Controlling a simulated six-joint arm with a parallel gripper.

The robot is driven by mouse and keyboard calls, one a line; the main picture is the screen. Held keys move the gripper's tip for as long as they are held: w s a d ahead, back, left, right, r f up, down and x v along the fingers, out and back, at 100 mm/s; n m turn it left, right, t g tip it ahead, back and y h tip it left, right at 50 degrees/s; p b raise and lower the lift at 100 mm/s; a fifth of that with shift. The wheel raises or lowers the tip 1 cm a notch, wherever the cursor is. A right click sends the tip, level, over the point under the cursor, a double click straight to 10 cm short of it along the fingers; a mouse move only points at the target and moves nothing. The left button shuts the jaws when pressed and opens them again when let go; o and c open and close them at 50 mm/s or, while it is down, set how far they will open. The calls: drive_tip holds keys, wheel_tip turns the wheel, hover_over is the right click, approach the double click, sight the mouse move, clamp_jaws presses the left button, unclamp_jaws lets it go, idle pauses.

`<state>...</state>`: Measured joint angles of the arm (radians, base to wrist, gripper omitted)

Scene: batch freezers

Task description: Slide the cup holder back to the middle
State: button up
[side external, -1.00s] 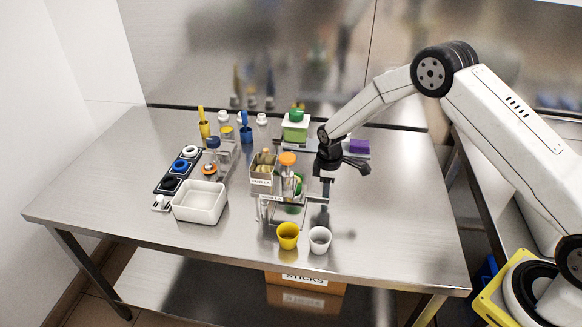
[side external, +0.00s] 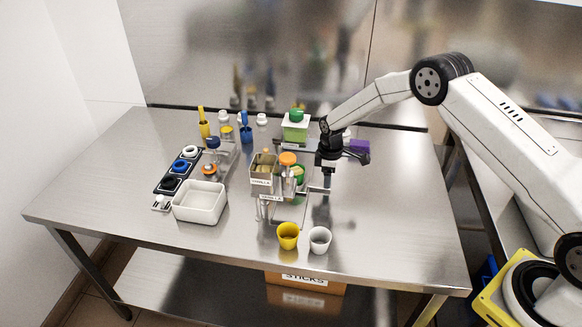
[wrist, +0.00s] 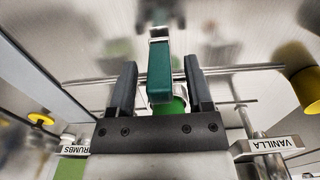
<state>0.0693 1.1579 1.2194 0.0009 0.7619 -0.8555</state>
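The cup holder appears to be the small carriage with a teal handle (wrist: 160,72) on thin metal rails (wrist: 235,68). A green cup-like thing (wrist: 178,104) shows beside the handle in the wrist view; it also shows in the side view (side external: 298,173) behind the orange-capped jar. My gripper (wrist: 160,66) has one finger on each side of the teal handle, with a visible gap on both sides. In the side view my gripper (side external: 328,190) points down at the right end of the rail stand (side external: 272,205). The holder itself is mostly hidden there.
Vanilla container (side external: 263,172) and orange-capped jar (side external: 288,165) stand close left of my gripper. Yellow cup (side external: 288,236) and white cup (side external: 320,240) stand in front. A white tub (side external: 200,202) is farther left. The table's right side is clear.

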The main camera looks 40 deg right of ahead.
drive_tip(key=shift+r, duration=3.85)
drive_tip(key=shift+r, duration=0.1)
drive_tip(key=shift+s+a+r, duration=0.1)
drive_tip(key=shift+s+r, duration=0.2)
drive_tip(key=s+a+r+m+t, duration=0.1)
drive_tip(key=s+r+m, duration=0.2)
drive_tip(key=s, duration=0.6)
drive_tip(key=s+a+r+m, duration=0.1)
drive_tip(key=s+r+m, duration=0.2)
drive_tip(key=s, duration=0.6)
drive_tip(key=s+a+r+m+t, duration=0.1)
drive_tip(key=s+r+m, duration=0.2)
drive_tip(key=s, duration=0.6)
drive_tip(key=shift+a+t, duration=0.3)
drive_tip(key=shift+a, duration=0.05)
